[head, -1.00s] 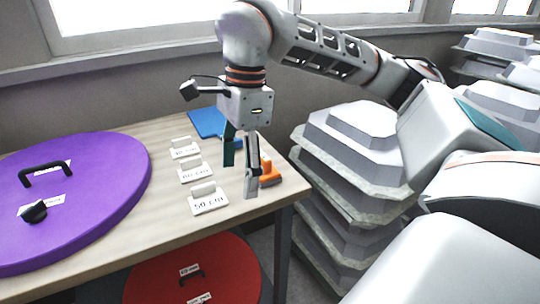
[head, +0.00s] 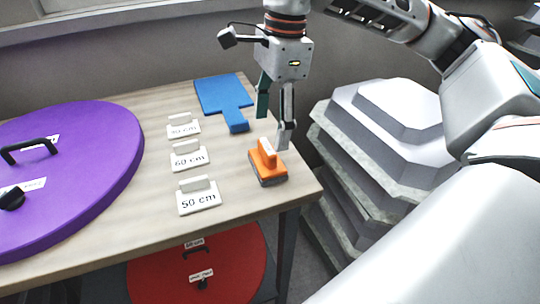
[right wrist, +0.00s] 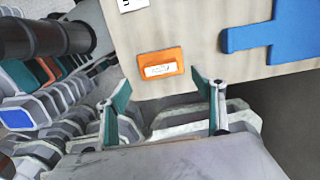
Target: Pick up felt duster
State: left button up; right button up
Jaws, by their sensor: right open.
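The felt duster is an orange block with a grey underside and an upright orange handle carrying a white label (head: 268,167). It lies on the table near its right front corner. In the right wrist view the duster (right wrist: 160,64) shows from above, beyond the fingertips and near the table edge. My right gripper (head: 275,120) is open and empty, pointing down above the table's right edge, behind the duster and apart from it. Its two fingers also show in the right wrist view (right wrist: 165,105). My left gripper is not in view.
The wooden table (head: 150,215) also holds a purple disc (head: 80,165) with black handles, a blue paddle-shaped piece (head: 222,95) and white blocks labelled with sizes, the front one 50 cm (head: 199,200). A red disc (head: 225,275) lies below. Stacked grey moulds (head: 375,150) stand to the right.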

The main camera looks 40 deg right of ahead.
aim_at(267, 146)
jog(key=shift+a+f, duration=0.2)
jog(key=shift+f, duration=0.75)
jog(key=f, duration=0.5)
jog(key=shift+w+a, duration=0.2)
jog(key=shift+a, duration=0.05)
jog(key=shift+r, duration=0.1)
jog(key=c, duration=1.2)
